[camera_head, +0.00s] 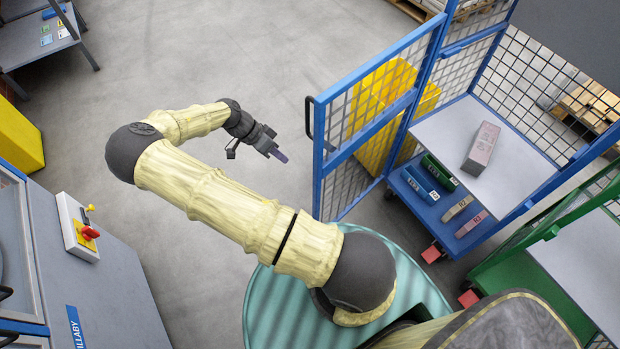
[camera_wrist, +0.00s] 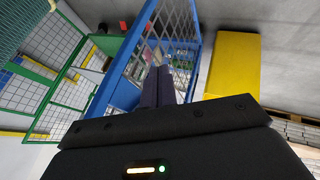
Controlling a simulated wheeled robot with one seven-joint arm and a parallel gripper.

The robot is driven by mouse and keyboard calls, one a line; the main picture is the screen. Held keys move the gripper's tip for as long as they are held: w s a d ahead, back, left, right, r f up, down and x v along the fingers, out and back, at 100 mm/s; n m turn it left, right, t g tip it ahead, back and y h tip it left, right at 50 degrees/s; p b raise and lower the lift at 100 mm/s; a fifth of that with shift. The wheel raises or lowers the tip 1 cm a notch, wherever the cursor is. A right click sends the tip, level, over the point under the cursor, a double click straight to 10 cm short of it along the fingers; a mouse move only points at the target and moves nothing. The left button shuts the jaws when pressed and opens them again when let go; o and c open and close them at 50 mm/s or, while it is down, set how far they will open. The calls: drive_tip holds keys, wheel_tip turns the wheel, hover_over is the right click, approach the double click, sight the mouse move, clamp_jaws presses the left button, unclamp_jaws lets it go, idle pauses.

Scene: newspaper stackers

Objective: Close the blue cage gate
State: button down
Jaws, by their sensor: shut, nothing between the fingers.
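The blue cage gate (camera_head: 368,120) has a blue frame with wire mesh and a dark handle (camera_head: 309,117) on its free edge. It stands swung open to the left of the blue cage (camera_head: 490,118). My gripper (camera_head: 281,156) is shut and empty, in the air a little left of the gate's free edge and apart from it in the head view. In the wrist view my gripper's fingers (camera_wrist: 163,84) point toward the gate (camera_wrist: 172,35), which fills the upper middle. I cannot tell the exact gap between fingertips and gate there.
The cage holds a grey shelf with a newspaper bundle (camera_head: 481,148) and a lower blue deck with several bundles. A yellow cabinet (camera_wrist: 235,62) stands behind the gate. A green cage (camera_head: 545,250) is at the right, and a control box (camera_head: 77,226) at left. Open floor lies behind my arm.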

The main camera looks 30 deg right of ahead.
drive_tip(key=shift+s+d+f, duration=0.1)
drive_tip(key=s+d+f+p, duration=0.3)
drive_tip(key=s+d+f, duration=0.2)
drive_tip(key=s+f, duration=0.2)
drive_tip(key=shift+s+d+f, duration=0.25)
drive_tip(key=shift+f, duration=0.15)
drive_tip(key=shift+s, duration=0.15)
idle(0.5)
